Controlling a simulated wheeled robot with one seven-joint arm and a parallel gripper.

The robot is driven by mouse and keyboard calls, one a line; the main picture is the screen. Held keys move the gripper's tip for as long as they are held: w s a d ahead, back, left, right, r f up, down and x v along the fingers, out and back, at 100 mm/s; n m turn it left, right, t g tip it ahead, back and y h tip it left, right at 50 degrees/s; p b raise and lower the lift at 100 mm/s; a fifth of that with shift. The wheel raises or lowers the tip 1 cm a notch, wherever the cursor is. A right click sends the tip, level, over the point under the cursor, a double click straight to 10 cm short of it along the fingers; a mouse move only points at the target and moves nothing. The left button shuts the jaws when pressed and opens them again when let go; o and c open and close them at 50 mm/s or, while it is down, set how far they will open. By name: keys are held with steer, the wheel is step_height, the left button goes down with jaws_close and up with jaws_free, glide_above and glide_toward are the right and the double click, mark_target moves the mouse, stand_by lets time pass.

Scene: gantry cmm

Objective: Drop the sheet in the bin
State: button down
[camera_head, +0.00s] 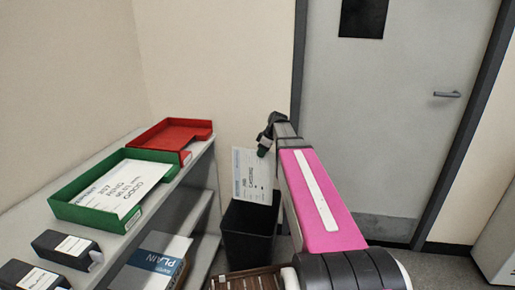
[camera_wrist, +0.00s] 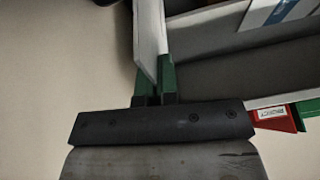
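The white sheet (camera_head: 252,176) with printed text hangs upright from my gripper (camera_head: 264,144) in the head view. In the wrist view the sheet (camera_wrist: 149,38) shows nearly edge-on between the green fingers of my gripper (camera_wrist: 156,82), which are closed on it. The black bin (camera_head: 247,240) stands on the floor below, between the shelf unit and my arm. The sheet's lower edge overlaps the bin's back rim in the picture; I cannot tell whether it is over the opening or behind it. The bin's inside is mostly dark.
A grey shelf unit (camera_head: 120,239) stands left, bearing a green tray (camera_head: 72,213) with a sheet, an empty-looking red tray (camera_head: 160,140) and black boxes (camera_head: 67,250). A blue-and-white pack (camera_head: 157,262) lies on a lower shelf. A closed grey door (camera_head: 400,130) is behind my arm.

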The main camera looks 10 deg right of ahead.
mark_target(270, 167)
steer(key=shift+n, duration=0.5)
steer(key=shift+w+d+f, duration=0.1)
steer(key=shift+w+f, duration=0.2)
steer(key=shift+f, duration=2.75)
steer(key=shift+w+d+f, duration=0.1)
steer(key=shift+w+f, duration=0.2)
steer(key=shift+f, duration=2.8)
steer(key=shift+w+d+f, duration=0.1)
steer(key=shift+w+f, duration=0.2)
steer(key=shift+f, duration=2.75)
steer(key=c, duration=1.3)
jaws_free()
steer(key=v, duration=1)
steer(key=shift+s+r, duration=0.25)
steer(key=shift+r, duration=0.15)
